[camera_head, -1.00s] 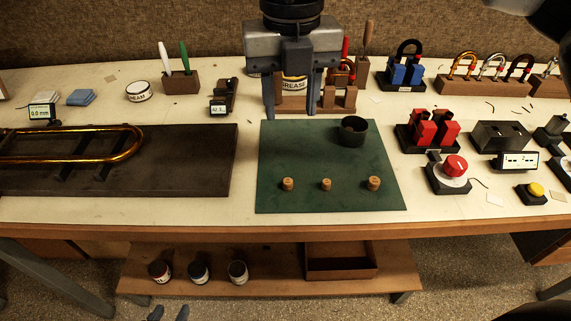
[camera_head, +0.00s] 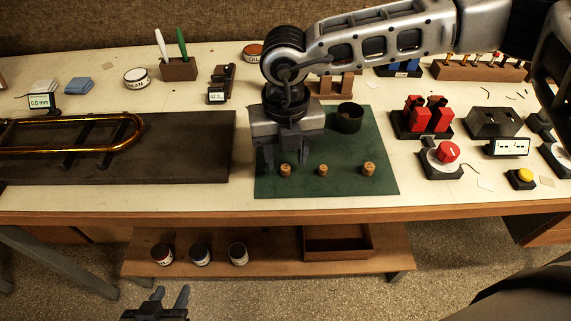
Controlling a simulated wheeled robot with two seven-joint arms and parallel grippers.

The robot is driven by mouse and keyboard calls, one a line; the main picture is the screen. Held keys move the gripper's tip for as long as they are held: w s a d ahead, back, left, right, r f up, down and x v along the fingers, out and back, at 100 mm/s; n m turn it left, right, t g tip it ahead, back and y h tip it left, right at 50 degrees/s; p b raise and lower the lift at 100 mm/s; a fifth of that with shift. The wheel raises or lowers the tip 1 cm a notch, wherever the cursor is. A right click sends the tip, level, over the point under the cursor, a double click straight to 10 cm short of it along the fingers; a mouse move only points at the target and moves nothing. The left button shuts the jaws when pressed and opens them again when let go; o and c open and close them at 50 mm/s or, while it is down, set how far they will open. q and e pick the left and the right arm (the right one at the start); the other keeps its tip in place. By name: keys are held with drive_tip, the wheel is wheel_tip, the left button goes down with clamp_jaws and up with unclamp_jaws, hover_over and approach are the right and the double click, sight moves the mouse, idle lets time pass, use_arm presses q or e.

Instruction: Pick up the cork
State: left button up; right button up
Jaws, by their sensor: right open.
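Three small tan corks stand in a row on the green mat (camera_head: 340,185): a left cork (camera_head: 286,170), a middle cork (camera_head: 323,170) and a right cork (camera_head: 369,169). My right gripper (camera_head: 286,159) reaches in from the right and points down, open and empty. Its fingertips are just behind the left cork in the picture, one to each side of it; I cannot tell their exact height. My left gripper (camera_head: 169,293) is at the bottom edge, in front of the bench, with its fingers apart and nothing between them.
A dark round cup (camera_head: 349,118) stands on the mat's back part. Left of the mat lies a dark board (camera_head: 190,150) with a brass slide (camera_head: 128,120). A red-knobbed device (camera_head: 446,155) and red clamps (camera_head: 428,112) stand to the right. My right arm hides part of the back.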

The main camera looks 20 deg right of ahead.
drive_tip(key=shift+f, duration=1.15)
clamp_jaws()
drive_tip(key=shift+r, duration=0.2)
